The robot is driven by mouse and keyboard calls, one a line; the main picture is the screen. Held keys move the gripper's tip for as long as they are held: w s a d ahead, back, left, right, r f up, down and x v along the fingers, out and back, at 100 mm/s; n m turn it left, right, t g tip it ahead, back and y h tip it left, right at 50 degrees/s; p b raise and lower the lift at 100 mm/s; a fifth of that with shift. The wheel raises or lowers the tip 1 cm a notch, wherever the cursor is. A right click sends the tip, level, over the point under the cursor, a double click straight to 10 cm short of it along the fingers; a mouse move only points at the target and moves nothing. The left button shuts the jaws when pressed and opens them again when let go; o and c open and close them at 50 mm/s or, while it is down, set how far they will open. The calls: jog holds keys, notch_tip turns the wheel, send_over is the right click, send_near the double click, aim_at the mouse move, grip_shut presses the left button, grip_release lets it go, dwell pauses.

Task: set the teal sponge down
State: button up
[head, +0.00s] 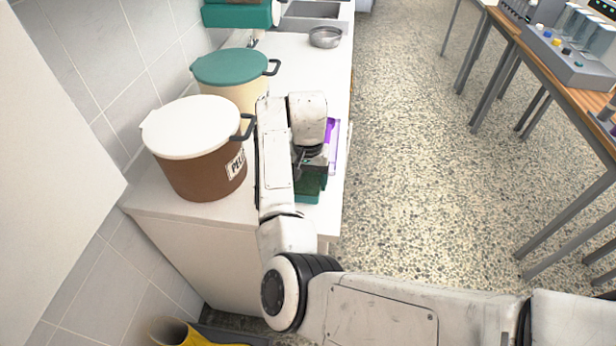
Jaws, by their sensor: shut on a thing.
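My gripper (312,168) is over the right edge of the white counter (230,208), with my arm covering much of it. A teal block, which looks like the teal sponge (309,188), shows at the fingertips, and the gripper is shut on it. The sponge is close above the counter or near its surface; I cannot tell whether it touches. A purple-and-white item (334,146) lies just behind the gripper, partly hidden by it.
A brown bin with a white lid (200,128) and a cream bin with a teal lid (232,68) stand left of my arm. A metal bowl (325,37) and sink (312,10) are farther back. Yellow boots (178,333) are below. Open floor separates the counter from a wooden bench (562,88).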

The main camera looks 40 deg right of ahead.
jog(key=shift+f, duration=0.1)
jog(key=o, duration=1)
